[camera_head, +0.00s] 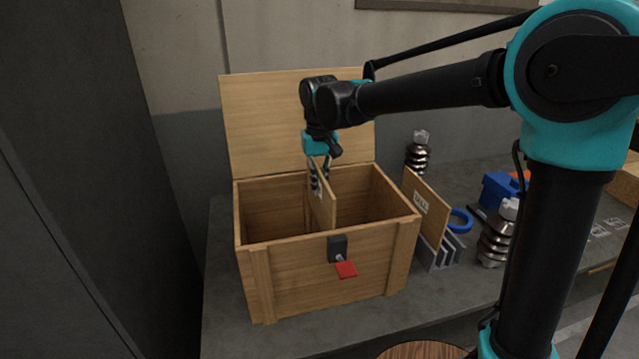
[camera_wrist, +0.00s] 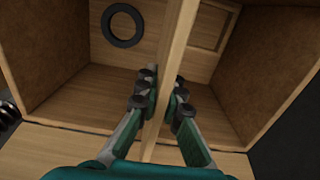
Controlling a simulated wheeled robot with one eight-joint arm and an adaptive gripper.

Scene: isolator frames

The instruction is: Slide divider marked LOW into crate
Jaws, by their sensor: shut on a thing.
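The wooden crate (camera_head: 330,262) stands on the bench with its lid open behind it. My gripper (camera_head: 319,172) is above the crate's middle, shut on the top edge of a wooden divider (camera_head: 323,205). In the wrist view my gripper (camera_wrist: 160,105) has a finger on each side of the divider (camera_wrist: 174,70). The divider is upright and partly inside the crate, between the two side walls. Its lower edge and any slot it sits in are hidden. No clear marking can be read on it. A second divider (camera_head: 425,205), with a label, stands in a grey rack right of the crate.
The grey rack (camera_head: 440,252) is close to the crate's right side. Ribbed insulators (camera_head: 497,235), a blue ring (camera_head: 460,221) and a blue box (camera_head: 497,190) stand further right. A black ring (camera_wrist: 124,25) shows in the wrist view. A red tag (camera_head: 346,269) hangs on the crate's latch.

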